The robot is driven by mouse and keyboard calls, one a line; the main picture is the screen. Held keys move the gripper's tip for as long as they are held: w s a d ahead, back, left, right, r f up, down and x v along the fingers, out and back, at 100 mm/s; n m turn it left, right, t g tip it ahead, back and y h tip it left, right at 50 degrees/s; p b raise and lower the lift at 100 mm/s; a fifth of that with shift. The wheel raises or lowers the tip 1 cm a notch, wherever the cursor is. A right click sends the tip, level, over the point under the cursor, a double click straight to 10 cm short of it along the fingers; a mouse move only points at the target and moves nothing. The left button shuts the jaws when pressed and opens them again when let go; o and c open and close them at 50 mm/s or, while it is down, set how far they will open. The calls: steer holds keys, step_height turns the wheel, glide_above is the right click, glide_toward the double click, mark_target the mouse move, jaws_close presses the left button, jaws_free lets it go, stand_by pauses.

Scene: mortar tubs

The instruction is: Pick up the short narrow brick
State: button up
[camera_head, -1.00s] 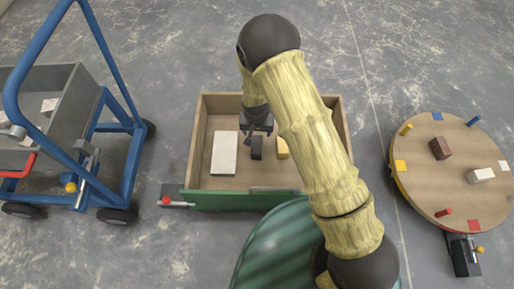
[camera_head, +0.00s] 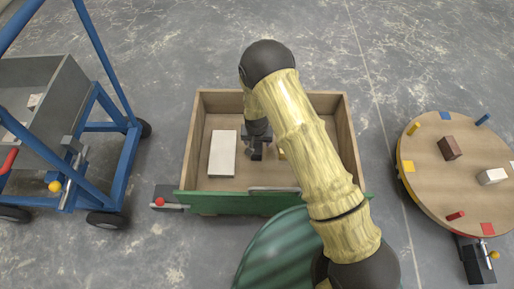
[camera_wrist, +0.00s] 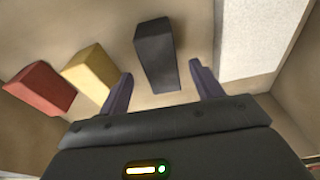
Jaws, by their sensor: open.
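In the wooden box lies a small narrow black brick (camera_head: 257,152), which also shows in the wrist view (camera_wrist: 155,52). My gripper (camera_wrist: 161,74) is open and empty above the box floor. Its two dark fingers show either side of the black brick's near end; I cannot tell whether they are level with it. A yellow brick (camera_wrist: 92,70) and a red brick (camera_wrist: 42,87) lie left of it in the wrist view. A wide white slab (camera_head: 222,154) lies on the other side. In the head view my arm hides the red brick and most of the yellow one.
The wooden box (camera_head: 187,140) has raised walls and a green front. A blue-framed cart (camera_head: 118,165) with a grey bin stands left. A round wooden table (camera_head: 440,190) at right bears a brown brick (camera_head: 449,148) and a white brick (camera_head: 492,176). Concrete floor lies between.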

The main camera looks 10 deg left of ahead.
mark_target(257, 144)
steer(key=shift+f, duration=0.1)
steer(key=f+b, duration=0.2)
steer(key=f, duration=0.1)
steer(key=f+b, duration=0.1)
steer(key=b, duration=0.1)
steer(key=shift+w+a+f, duration=0.1)
steer(key=shift+w+f, duration=0.05)
steer(key=shift+w, duration=0.15)
steer(key=shift+w+f, duration=0.1)
steer(key=shift+f, duration=0.25)
steer(key=shift+f, duration=0.25)
stand_by(0.3)
steer(key=c, duration=1.4)
steer(key=shift+o, duration=0.2)
steer(key=shift+r, duration=0.1)
